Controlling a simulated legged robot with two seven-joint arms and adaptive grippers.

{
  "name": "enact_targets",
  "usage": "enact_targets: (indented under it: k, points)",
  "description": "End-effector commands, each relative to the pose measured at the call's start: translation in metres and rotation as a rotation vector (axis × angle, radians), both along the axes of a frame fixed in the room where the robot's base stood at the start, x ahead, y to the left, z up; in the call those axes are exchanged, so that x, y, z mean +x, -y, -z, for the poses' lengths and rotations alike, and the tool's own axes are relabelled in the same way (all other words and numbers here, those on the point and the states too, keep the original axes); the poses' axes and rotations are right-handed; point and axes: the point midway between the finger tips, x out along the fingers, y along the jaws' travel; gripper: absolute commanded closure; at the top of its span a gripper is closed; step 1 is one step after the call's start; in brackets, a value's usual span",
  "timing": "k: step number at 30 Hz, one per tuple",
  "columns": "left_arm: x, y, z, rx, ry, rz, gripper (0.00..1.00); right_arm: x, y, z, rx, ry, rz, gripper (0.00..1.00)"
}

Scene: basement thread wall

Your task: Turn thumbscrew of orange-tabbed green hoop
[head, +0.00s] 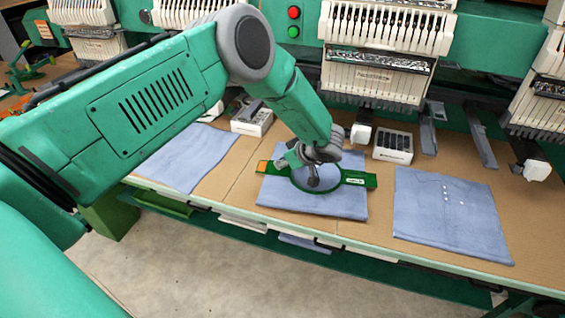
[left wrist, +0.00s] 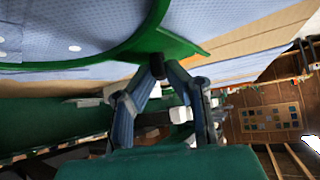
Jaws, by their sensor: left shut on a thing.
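The green hoop (head: 355,178) lies on a folded blue cloth (head: 330,205) at the middle of the table. It has an orange tab (head: 262,168) at its left end. In the left wrist view, the green hoop (left wrist: 178,42) curves across the top. My left gripper's fingertips (left wrist: 158,66) are closed together on a small dark knob at the hoop's edge, seemingly the thumbscrew. The fingers mostly hide it. My right gripper is not in view.
Another blue cloth (head: 450,213) with small white dots lies to the right, and one (head: 188,160) to the left. White embroidery heads (head: 375,75) hang behind. A keypad box (head: 393,146) stands at the back of the table. The brown tabletop (head: 385,215) has bare strips between the cloths.

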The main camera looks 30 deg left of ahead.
Motion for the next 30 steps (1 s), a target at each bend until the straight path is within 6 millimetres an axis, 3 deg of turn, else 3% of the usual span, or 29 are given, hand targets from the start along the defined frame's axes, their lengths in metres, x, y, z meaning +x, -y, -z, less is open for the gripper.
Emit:
enact_targets:
  k: [1,2,3,16,30]
  points:
    - [-0.002,0.002,0.004,-0.005,-0.005,0.002,1.0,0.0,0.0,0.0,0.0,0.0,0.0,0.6]
    - [-0.002,0.002,0.004,-0.005,-0.005,0.002,0.79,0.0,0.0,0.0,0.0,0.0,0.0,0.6]
    - [-0.002,0.002,0.003,-0.005,-0.005,0.002,0.69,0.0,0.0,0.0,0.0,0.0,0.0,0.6]
    - [-0.002,0.007,-0.007,-0.002,0.0,0.002,0.69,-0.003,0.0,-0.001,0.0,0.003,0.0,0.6]
    - [-0.013,0.071,-0.069,-0.003,-0.001,0.004,0.69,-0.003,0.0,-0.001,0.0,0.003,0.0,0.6]
